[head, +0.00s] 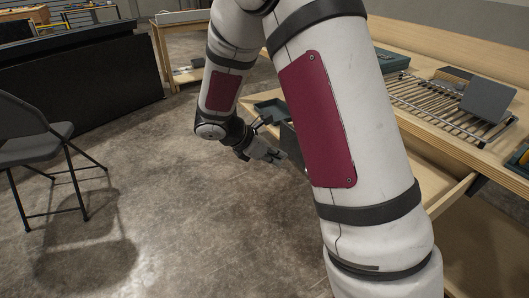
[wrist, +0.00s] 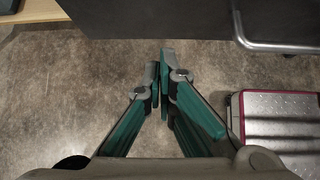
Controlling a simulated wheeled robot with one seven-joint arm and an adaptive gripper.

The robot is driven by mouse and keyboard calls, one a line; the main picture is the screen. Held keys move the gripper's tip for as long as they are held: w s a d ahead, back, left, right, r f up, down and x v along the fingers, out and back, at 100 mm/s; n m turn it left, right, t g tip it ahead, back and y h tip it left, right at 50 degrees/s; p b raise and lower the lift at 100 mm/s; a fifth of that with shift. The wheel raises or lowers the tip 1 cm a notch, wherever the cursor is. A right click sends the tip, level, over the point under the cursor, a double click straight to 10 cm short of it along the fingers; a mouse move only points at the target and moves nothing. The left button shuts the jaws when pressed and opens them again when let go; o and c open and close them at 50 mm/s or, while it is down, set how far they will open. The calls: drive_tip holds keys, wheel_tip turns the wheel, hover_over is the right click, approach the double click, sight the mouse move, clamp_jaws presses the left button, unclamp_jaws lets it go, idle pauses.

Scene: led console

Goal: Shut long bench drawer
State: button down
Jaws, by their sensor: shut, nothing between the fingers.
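The long bench drawer stands open from the wooden bench (head: 395,125) at the right of the head view. Its pale wooden side (head: 452,194) shows right of my arm, which hides most of the drawer. A dark front panel (wrist: 150,18) spans the top of the wrist view, with a metal bar handle (wrist: 272,46) at its right. My gripper (head: 272,155) is low in front of the dark face (head: 289,140). In the wrist view its teal fingers (wrist: 165,62) are together and empty, left of the handle. I cannot tell whether the tips touch the panel.
A metal rack (head: 435,103) and a grey plate (head: 487,97) are on the bench top. A folding chair (head: 35,130) stands at left, before a black counter (head: 80,80). The concrete floor (head: 190,220) between is clear.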

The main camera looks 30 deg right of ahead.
sight(290, 150)
drive_tip(key=shift+d+r, duration=0.15)
drive_tip(key=shift+d, duration=1.75)
drive_tip(key=d+p, duration=0.1)
drive_tip(key=d, duration=1)
drive_tip(key=d+p, duration=0.2)
drive_tip(key=d, duration=0.9)
drive_tip(key=w+d+p, duration=0.1)
drive_tip(key=d, duration=0.9)
drive_tip(key=shift+w+d+p, duration=0.1)
drive_tip(key=shift+d+p, duration=0.2)
drive_tip(key=shift+d, duration=0.2)
